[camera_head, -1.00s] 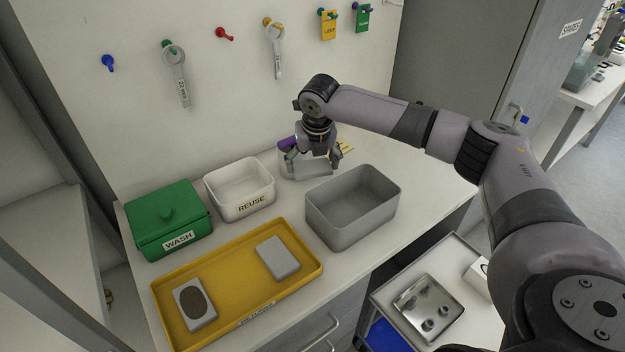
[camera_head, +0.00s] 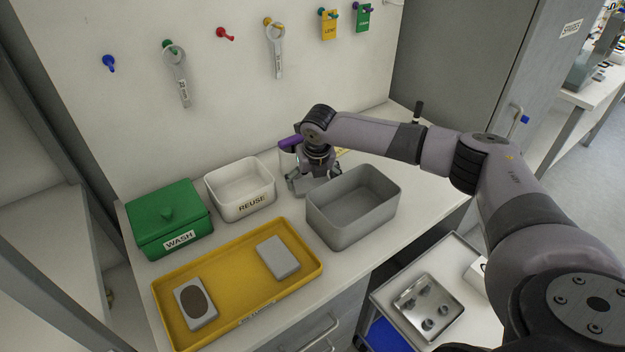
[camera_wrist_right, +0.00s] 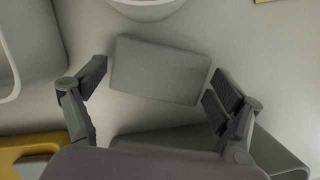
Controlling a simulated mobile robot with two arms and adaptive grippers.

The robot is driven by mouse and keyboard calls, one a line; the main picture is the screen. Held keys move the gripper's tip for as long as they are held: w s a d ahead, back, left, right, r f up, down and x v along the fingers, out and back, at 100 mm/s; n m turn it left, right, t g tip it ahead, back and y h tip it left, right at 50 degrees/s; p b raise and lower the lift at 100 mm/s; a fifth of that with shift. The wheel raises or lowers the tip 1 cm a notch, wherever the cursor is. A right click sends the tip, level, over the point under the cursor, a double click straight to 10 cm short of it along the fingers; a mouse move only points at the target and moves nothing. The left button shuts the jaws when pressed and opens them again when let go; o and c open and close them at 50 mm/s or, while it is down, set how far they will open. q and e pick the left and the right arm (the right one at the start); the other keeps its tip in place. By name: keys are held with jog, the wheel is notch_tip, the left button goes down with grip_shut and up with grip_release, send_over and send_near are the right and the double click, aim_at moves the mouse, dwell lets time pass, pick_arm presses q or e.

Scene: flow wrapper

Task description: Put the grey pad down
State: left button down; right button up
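A plain grey pad (camera_wrist_right: 160,70) lies flat on the white bench between the fingers of my right gripper (camera_wrist_right: 165,90), in the right wrist view. Narrow gaps show between the pad's ends and the fingers, so the gripper looks open around it. In the head view the right gripper (camera_head: 316,184) is low over the bench, behind the grey bin, and the pad (camera_head: 299,186) shows partly beneath it. Another plain grey pad (camera_head: 278,258) and a pad with a brown patch (camera_head: 195,303) lie in the yellow tray (camera_head: 235,300). My left gripper is out of view.
The open grey bin (camera_head: 345,222) stands close in front of the right gripper. The white REUSE bin (camera_head: 250,205) and green WASH box (camera_head: 168,225) stand to the left. A white round container (camera_wrist_right: 150,8) is close beyond the pad. Tools hang on the wall.

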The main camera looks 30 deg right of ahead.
jog(key=shift+o, duration=1)
jog(key=shift+r, duration=0.1)
